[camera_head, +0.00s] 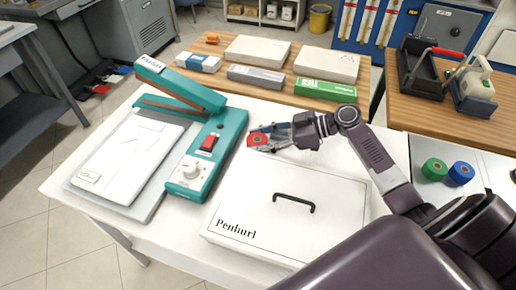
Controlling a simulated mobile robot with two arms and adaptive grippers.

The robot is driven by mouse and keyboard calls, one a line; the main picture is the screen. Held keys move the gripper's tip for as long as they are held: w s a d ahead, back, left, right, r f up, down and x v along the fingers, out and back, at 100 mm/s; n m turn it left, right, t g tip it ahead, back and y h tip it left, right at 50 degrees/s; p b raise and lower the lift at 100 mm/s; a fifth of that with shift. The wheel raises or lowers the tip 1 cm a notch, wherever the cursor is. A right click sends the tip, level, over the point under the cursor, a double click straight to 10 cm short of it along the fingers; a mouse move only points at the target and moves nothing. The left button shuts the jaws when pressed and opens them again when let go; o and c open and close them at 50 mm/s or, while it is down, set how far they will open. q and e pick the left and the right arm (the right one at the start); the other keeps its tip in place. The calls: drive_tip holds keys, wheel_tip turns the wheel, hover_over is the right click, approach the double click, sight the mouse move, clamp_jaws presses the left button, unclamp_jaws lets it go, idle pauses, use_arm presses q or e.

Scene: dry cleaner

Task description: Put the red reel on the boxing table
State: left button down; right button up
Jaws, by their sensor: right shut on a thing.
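My right gripper (272,138) reaches in from the right. It is shut on the red reel (257,138), which is small and partly hidden by the fingers. The gripper and reel are over the white-topped table (180,238), between the teal sealing machine (209,140) and the white lidded box (285,212). I cannot tell whether the reel touches the tabletop. My left gripper is not in view.
A green reel (434,169) and a blue reel (461,174) stand on a surface at the right. A wooden table (224,81) behind holds several flat boxes. A tape dispenser (424,68) stands at the back right. The white box has a black handle.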

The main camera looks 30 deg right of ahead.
drive_tip(key=shift+f, duration=1.05)
drive_tip(key=shift+b, duration=0.3)
drive_tip(key=shift+f, duration=0.2)
drive_tip(key=o, duration=1)
drive_tip(key=shift+r, duration=0.1)
drive_tip(key=shift+r, duration=0.2)
drive_tip(key=v, duration=1)
drive_tip(key=shift+s+d, duration=0.25)
drive_tip(key=shift+d, duration=0.1)
drive_tip(key=shift+s+d+r, duration=0.25)
drive_tip(key=shift+s+d, duration=0.05)
drive_tip(key=shift+d, duration=0.15)
